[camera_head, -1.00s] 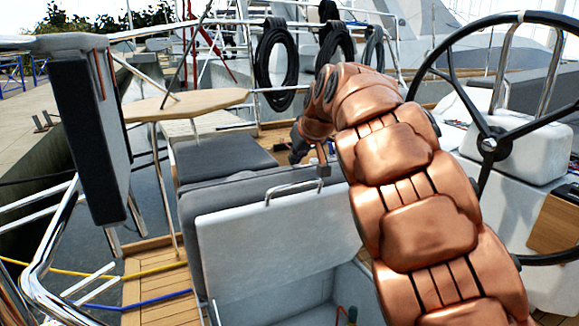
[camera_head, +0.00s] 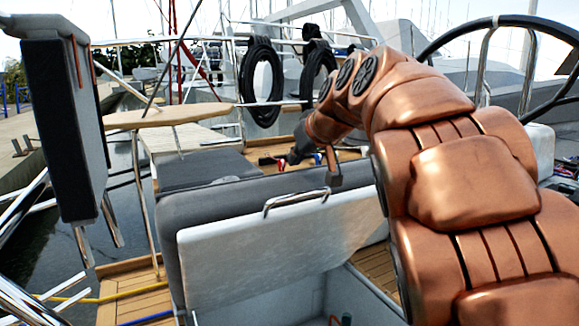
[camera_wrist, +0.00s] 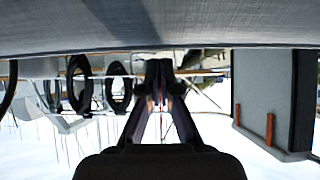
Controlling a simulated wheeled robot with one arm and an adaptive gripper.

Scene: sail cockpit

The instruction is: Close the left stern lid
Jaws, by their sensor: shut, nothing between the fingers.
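The left stern lid (camera_head: 270,251) stands open and steeply tilted. Its white underside faces the head camera, its grey cushion (camera_head: 212,211) is behind, and a metal handle (camera_head: 292,200) sits at the top edge. The open locker (camera_head: 270,309) shows below. In the head view, my gripper (camera_head: 299,152) is small and dark, above and behind the lid's top edge; contact cannot be told. In the wrist view, which is upside down, my gripper (camera_wrist: 160,78) has its fingers together and empty. A grey surface (camera_wrist: 160,25) fills the top of that view, probably the cushion.
A steering wheel (camera_head: 433,52) stands at the right. A small wooden table (camera_head: 165,117) is behind the lid at left, and a dark padded panel (camera_head: 62,125) hangs at far left. Coiled black hoses (camera_head: 260,82) hang on the rail behind.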

